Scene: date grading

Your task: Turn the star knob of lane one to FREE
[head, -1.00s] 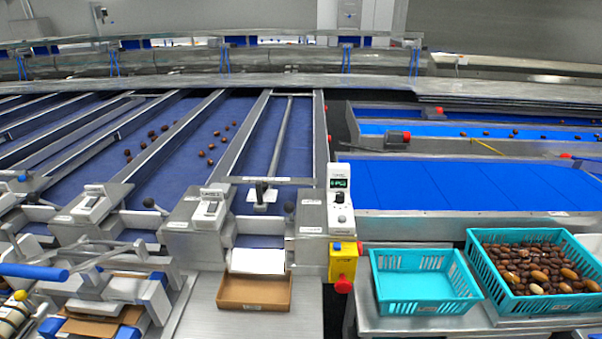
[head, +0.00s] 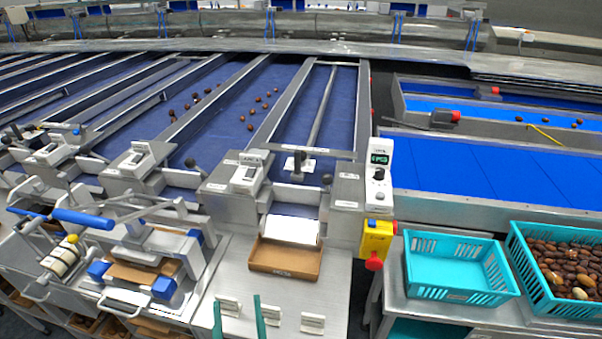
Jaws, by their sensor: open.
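My gripper (head: 238,317) shows only as two teal fingertips at the bottom edge. They are apart, with nothing between them, over the steel shelf in front of the lanes. A dark knob (head: 300,160) stands on a small pale plate across the rightmost blue lane (head: 288,198). It looks like the star knob, but its shape and any FREE marking are too small to make out. My gripper is well in front of it, a little to the left and not touching. A black ball knob (head: 326,179) sits to its right.
A brown cardboard tray (head: 285,273) lies on the steel shelf between gripper and lane. A control box (head: 379,160) with a green display stands right, above a yellow box with a red button (head: 375,261). Teal crates (head: 455,296) are farther right. A blue-handled lever (head: 82,219) is at left.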

